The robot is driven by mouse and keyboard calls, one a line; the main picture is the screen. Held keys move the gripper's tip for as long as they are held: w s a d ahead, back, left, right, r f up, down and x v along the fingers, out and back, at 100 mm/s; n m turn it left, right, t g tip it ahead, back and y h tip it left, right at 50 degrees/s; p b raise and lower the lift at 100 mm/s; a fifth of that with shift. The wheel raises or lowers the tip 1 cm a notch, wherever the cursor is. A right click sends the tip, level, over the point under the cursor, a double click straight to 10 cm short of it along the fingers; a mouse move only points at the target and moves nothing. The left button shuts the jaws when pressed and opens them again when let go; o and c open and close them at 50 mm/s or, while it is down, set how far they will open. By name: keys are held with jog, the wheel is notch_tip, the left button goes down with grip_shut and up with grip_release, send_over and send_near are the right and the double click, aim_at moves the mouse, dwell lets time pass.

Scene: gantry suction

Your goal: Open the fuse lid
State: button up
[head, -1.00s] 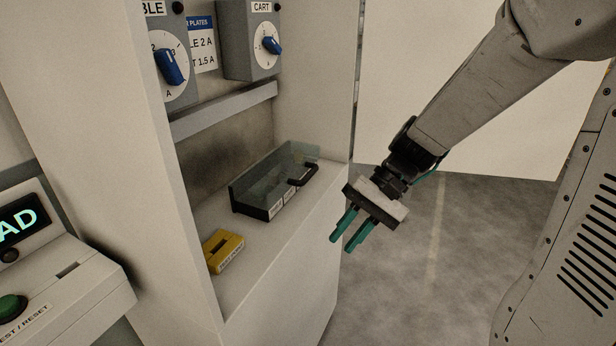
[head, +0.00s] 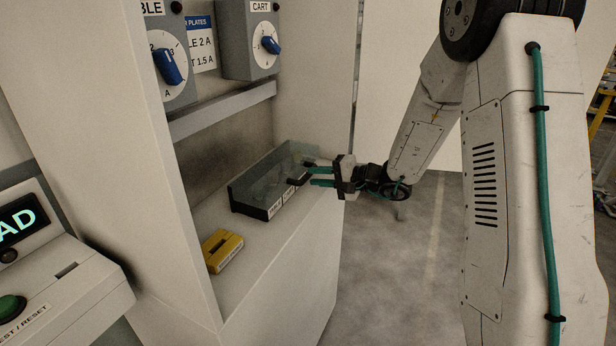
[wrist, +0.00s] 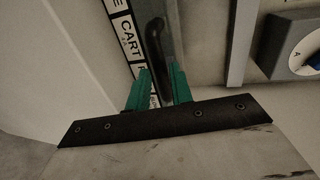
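The fuse box's clear lid (head: 265,172) lies down over the dark, labelled box on the cabinet shelf. Its black handle (head: 294,182) sticks out at the front right and is partly hidden by my fingers. My gripper (head: 312,176) points left at the handle, with its two green fingers apart. In the wrist view the handle (wrist: 156,45) runs down toward the gap between the fingertips (wrist: 157,85). I cannot tell whether a finger touches it. The box's white label strip (wrist: 128,38) is beside the handle.
A yellow block (head: 223,250) lies on the shelf (head: 262,262) in front of the box. Dial boxes with blue knobs (head: 270,45) and a grey rail (head: 222,110) are above. The cabinet side wall (head: 312,80) stands behind the lid. A green-button console (head: 60,285) is at left.

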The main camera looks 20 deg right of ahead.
aim_at(310, 176)
jog(key=shift+x, duration=1.75)
jog(key=shift+c, duration=0.3)
grip_shut()
jog(key=shift+r, duration=0.1)
